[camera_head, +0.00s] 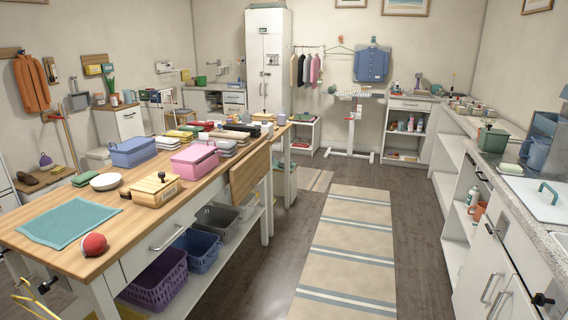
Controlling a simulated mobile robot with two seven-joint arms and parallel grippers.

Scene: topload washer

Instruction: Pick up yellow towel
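A yellow folded towel (179,135) lies on the wooden table at its far end, behind the pink box, among several other folded cloths. It is small in the view and partly crowded by its neighbours. At the lower left edge a small dark part (45,286) looks like the tip of my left gripper, away from the towel. At the lower right a similar dark part (541,300) looks like my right gripper, in front of the white cabinets. Both are too small to show whether they are open. Nothing is seen held in either.
Baskets stand below. The aisle with the striped rug (350,240) is clear.

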